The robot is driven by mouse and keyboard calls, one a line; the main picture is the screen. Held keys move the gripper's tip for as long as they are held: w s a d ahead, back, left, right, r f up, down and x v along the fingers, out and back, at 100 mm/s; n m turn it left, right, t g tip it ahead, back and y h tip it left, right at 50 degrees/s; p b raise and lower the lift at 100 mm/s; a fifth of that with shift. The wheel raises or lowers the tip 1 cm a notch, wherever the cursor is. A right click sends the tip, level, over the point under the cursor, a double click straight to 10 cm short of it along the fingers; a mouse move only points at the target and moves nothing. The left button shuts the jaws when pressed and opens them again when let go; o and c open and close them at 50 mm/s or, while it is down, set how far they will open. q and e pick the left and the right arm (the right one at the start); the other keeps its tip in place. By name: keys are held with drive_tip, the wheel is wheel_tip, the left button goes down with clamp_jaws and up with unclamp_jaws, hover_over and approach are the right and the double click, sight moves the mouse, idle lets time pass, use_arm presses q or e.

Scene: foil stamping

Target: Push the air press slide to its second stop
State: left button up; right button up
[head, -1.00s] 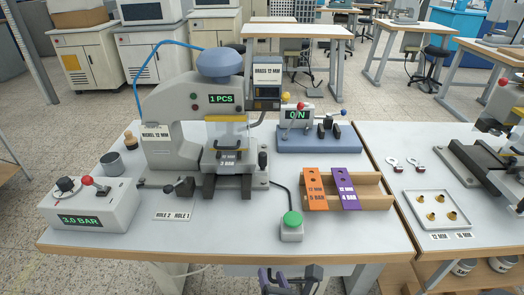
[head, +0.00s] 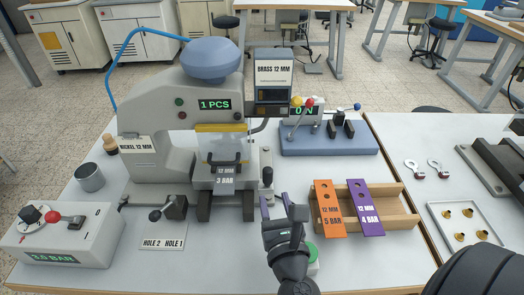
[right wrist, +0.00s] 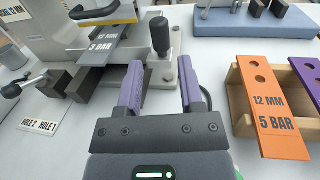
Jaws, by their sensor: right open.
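The air press (head: 165,105) is a grey frame with a blue domed top, a yellow-edged clear guard and a "1 PCS" display. Its slide (head: 225,180), with a grey plate marked 12 MM 3 BAR, sits under the guard on dark rails; the plate also shows in the right wrist view (right wrist: 105,42). A black upright knob (head: 267,175) stands right of the slide. My right gripper (head: 275,203) is open and empty, with purple fingers, in front of the knob and right of the rails. In the right wrist view its fingers (right wrist: 160,78) point toward the knob. My left gripper is not in view.
A wooden rack (head: 400,208) with orange (head: 327,205) and purple (head: 364,205) plates stands close right of my right gripper. A green button (head: 312,255) is partly hidden behind the gripper. A pressure box (head: 85,235) and a lever (head: 160,211) lie left. A blue-based tester (head: 325,140) stands behind.

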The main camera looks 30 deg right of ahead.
sight(266, 168)
drive_tip(key=p+x, duration=0.1)
drive_tip(key=x, duration=0.8)
drive_tip(key=shift+w+d, duration=0.1)
drive_tip(key=shift+w, duration=0.2)
clamp_jaws()
idle(1.0)
